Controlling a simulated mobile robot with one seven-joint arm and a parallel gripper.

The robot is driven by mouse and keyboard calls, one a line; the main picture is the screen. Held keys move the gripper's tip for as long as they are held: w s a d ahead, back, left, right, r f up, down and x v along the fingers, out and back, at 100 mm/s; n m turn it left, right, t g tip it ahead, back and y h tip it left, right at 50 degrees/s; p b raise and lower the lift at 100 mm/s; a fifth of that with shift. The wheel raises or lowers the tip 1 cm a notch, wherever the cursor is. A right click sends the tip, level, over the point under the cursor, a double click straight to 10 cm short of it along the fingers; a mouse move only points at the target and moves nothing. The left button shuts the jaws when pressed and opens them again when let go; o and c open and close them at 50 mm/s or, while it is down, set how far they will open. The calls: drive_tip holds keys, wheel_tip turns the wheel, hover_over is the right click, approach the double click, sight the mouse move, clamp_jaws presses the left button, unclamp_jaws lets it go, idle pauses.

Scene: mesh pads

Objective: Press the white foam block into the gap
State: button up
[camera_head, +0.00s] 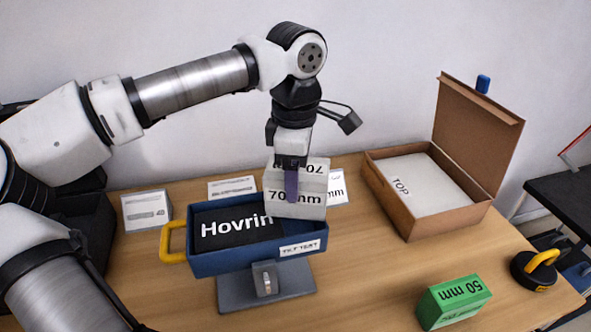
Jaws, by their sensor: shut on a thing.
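The white foam block (313,205), marked 70 mm, is in my gripper (291,182). My gripper is shut on it, with one purple finger showing across its front face. The block is upright at the right end of the blue box (225,264), beside the black Hovrin block (225,222) that lies in the box. Its lower edge overlaps the box's right part in the picture. The gap is hidden behind the foam block and the box's front wall, so I cannot tell how deep the block sits.
The blue box has a yellow handle (172,245) and rests on a grey stand (235,295). An open cardboard box (410,215) stands at right. A green 50 mm block (453,300) is at front right. Table between is clear.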

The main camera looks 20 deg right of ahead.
drive_tip(key=shift+f, duration=0.25)
drive_tip(key=o, duration=1)
drive_tip(key=shift+r, duration=0.1)
drive_tip(key=shift+r+p, duration=0.3)
drive_tip(key=shift+r, duration=0.3)
wheel_tip(320, 180, up, 12)
drive_tip(key=shift+f+b, duration=0.25)
drive_tip(key=shift+b, duration=0.1)
